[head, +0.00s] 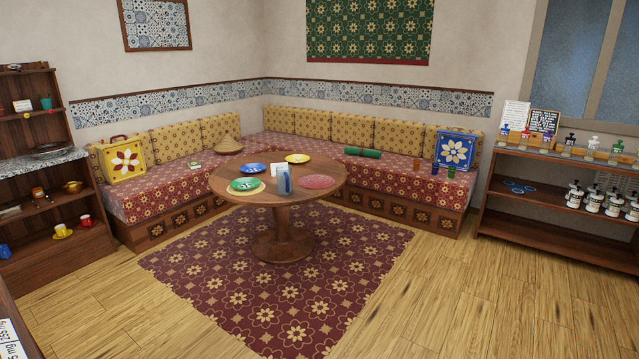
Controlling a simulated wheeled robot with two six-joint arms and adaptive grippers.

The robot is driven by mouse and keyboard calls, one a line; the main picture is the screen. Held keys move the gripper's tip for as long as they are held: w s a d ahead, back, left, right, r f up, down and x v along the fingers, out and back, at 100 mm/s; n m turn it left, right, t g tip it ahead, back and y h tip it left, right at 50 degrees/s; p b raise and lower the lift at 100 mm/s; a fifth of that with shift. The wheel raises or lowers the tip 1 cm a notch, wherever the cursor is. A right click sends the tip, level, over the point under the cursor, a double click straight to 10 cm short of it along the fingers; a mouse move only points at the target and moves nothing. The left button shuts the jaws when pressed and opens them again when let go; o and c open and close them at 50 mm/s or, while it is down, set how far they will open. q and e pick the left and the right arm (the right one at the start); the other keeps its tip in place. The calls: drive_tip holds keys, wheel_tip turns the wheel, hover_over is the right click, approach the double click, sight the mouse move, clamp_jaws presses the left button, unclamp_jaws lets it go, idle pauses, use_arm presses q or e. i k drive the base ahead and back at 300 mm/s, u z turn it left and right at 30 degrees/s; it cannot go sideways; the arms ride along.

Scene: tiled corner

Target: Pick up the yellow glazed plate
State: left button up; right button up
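The yellow glazed plate (298,158) lies flat near the back edge of the round wooden table (330,184), across the room. A blue plate (252,169) is to its left and a green plate (246,184) is nearer the front left. A pink round mat or plate (318,181) lies at the right. A small white card (278,169) and a bluish glass or jar (284,182) stand near the middle of the table. Neither of my grippers is in view.
A patterned corner bench (170,188) wraps behind the table. A patterned rug (270,285) lies under it. Shelves stand at left (40,150) and right (555,210). The wooden floor (430,300) in front is clear. A counter edge shows at bottom left.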

sight(294, 158)
drive_tip(key=u, duration=0.2)
drive_tip(key=i, duration=2.85)
drive_tip(key=u, duration=0.25)
